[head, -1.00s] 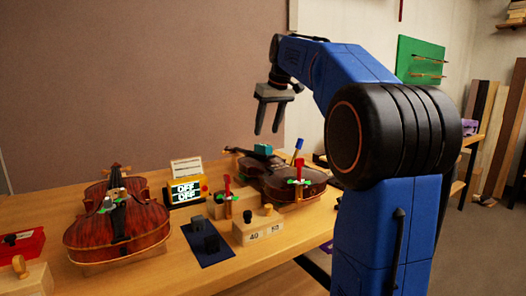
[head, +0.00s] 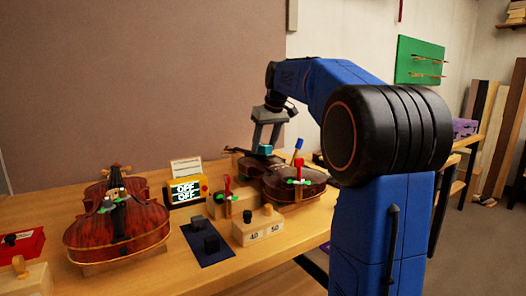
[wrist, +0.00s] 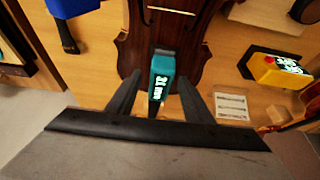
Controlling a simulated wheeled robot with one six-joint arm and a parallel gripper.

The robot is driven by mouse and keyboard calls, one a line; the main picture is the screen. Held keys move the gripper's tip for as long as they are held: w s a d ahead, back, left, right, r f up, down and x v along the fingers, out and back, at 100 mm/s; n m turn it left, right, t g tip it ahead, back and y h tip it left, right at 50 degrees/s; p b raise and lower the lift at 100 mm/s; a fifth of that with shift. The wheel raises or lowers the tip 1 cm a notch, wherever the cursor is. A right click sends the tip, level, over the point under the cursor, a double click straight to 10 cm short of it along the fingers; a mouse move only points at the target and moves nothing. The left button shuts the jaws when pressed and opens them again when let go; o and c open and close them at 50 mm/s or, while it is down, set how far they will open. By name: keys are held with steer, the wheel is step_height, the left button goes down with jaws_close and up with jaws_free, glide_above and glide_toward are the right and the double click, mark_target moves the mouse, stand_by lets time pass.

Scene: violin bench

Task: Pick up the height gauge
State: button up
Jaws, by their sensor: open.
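The height gauge is a teal block with a white "31 mm" reading in the wrist view (wrist: 162,72). It sits over the dark body of the far violin (wrist: 180,22), and in the head view it shows as a small teal block (head: 265,150) on that violin (head: 290,185). My gripper (head: 264,144) is just above the gauge, fingers pointing down. In the wrist view my gripper (wrist: 160,78) is open, with one finger on each side of the gauge. I cannot tell whether the fingers touch it. The gauge's lower part is partly hidden.
A blue-handled tool (head: 298,146) stands close to the right of the gauge. A red-handled clamp (head: 299,168) is on the violin. A yellow-and-black display box (head: 186,191), a second violin (head: 117,232) and a wooden block with knobs (head: 257,228) stand on the bench.

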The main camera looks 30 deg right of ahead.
jaws_close()
steer(key=shift+r, duration=0.1)
